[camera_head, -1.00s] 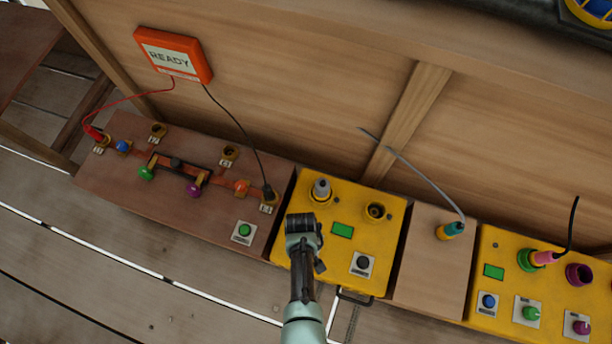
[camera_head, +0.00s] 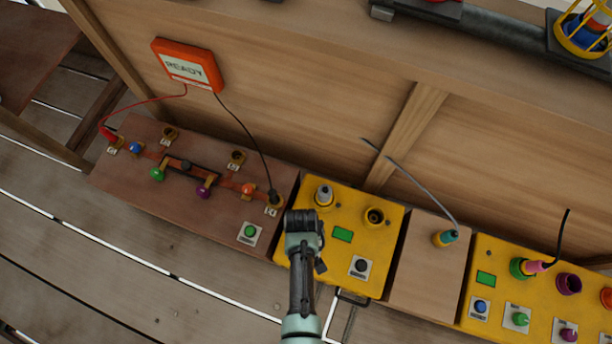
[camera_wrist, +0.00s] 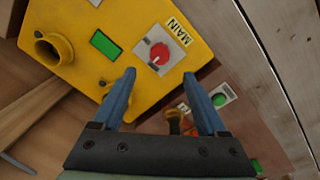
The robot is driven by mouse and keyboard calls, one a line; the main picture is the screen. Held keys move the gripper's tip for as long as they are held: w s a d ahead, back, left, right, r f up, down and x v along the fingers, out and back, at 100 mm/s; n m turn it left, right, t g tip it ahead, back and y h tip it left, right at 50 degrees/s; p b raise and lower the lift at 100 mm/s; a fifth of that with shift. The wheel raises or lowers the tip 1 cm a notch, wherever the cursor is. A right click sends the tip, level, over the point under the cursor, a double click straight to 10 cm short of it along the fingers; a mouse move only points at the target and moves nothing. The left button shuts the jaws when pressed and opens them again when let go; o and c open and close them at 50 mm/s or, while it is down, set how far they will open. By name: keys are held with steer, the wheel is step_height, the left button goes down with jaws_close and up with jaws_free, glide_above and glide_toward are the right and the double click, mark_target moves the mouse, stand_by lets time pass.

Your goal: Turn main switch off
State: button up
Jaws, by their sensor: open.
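The main switch (camera_wrist: 158,54) is a red knob on a pale plate with a "MAIN" label, on a yellow box (camera_wrist: 75,15) in the wrist view. The yellow box also shows in the head view (camera_head: 390,278), where my gripper (camera_head: 304,222) covers its left front part and the red knob cannot be seen. In the wrist view my gripper (camera_wrist: 159,75) is open and empty. Its two blue fingertips lie either side of the knob's lower edge in the picture. Whether they touch anything cannot be told, but they look apart from the knob.
The yellow box carries a green display (camera_head: 342,235), an open socket (camera_head: 375,216), a grey plug (camera_head: 323,195) and a black knob (camera_head: 361,265). A brown board (camera_head: 135,185) with coloured knobs is left; another yellow box (camera_head: 457,312) is right. A wooden wall stands behind.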

step_height(320, 180, up, 4)
steer(key=shift+a+r+p, duration=0.1)
steer(key=shift+r+p, duration=0.05)
steer(key=shift+p, duration=0.45)
steer(key=shift+s, duration=0.1)
